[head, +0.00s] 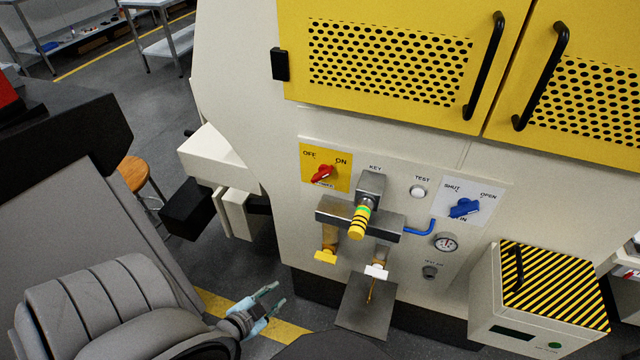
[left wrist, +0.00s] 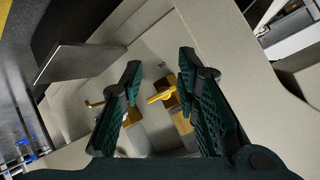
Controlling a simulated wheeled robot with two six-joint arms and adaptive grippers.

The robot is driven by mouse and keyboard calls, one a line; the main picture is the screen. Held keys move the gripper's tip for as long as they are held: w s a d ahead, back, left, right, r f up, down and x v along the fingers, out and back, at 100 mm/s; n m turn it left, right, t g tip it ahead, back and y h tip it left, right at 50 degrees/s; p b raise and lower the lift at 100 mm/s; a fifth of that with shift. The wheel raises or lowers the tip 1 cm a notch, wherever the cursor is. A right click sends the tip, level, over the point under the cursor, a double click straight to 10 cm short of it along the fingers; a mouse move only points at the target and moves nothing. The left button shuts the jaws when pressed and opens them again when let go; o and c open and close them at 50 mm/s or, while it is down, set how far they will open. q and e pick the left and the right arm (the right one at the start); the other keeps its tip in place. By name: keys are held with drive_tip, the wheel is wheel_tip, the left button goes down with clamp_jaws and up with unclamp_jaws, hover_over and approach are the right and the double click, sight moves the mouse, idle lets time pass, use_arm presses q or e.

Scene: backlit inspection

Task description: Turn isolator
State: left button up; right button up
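The isolator is a red rotary knob (head: 323,173) on a yellow plate (head: 342,184) marked OFF at upper left and ON at upper right, on the machine front. Its handle looks slanted up to the right; I cannot tell which end is the pointer. My left gripper (head: 277,295) is open and empty, low and left of the panel, well apart from the knob. The left wrist view also shows its fingers (left wrist: 160,62) spread. A yellow lever-like part (left wrist: 161,97) shows beyond and between them, not touching as far as I can see. My right gripper is out of view.
A grey bracket with a striped yellow-green cylinder (head: 360,222) juts out right of the knob. A blue valve handle (head: 464,208), a gauge (head: 445,242) and a metal shelf (head: 366,306) are nearby. A hazard-striped box (head: 551,285) stands at right. Floor shows left of the machine.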

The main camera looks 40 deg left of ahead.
use_arm(q)
drive_tip(key=w+r+m+t+b, duration=0.2)
drive_tip(key=w+r+t, duration=0.3)
drive_tip(key=r, duration=0.4)
drive_tip(key=m+t+b, duration=0.2)
drive_tip(key=t, duration=0.3)
approach(321, 178)
drive_tip(key=b+x, duration=0.1)
drive_tip(key=x, duration=0.8)
drive_tip(key=shift+w+b, duration=0.15)
drive_tip(key=shift+b, duration=0.2)
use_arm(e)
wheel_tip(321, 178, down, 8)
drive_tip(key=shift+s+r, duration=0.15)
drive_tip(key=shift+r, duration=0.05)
use_arm(q)
clamp_jaws()
